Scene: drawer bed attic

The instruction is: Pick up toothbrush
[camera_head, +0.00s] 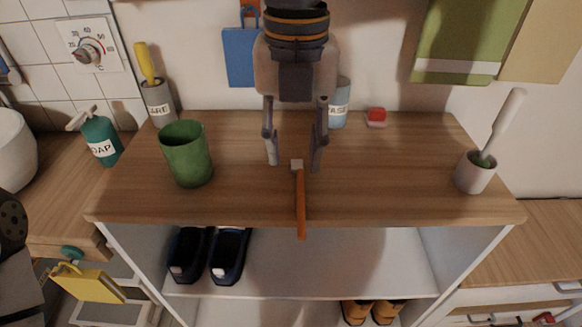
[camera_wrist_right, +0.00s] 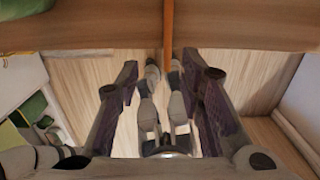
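The toothbrush (camera_head: 301,205) has an orange handle and a pale head. It lies on the wooden top of the shelf unit (camera_head: 380,180), with its handle end reaching past the front edge. My right gripper (camera_head: 295,164) points down over the top, its two fingers apart on either side of the toothbrush's pale head. Whether the fingers touch the top is hard to tell. In the right wrist view the orange handle (camera_wrist_right: 168,30) shows between the open fingers (camera_wrist_right: 168,75). Part of my left arm seems to show at the left edge; its gripper is not in view.
A green cup (camera_head: 187,155) stands left of the gripper, with a soap bottle (camera_head: 101,138) further left. A white holder with a brush (camera_head: 475,172) stands at the right. A red-and-white item (camera_head: 376,118) lies at the back. Dark shoes (camera_head: 228,255) sit on the shelf below.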

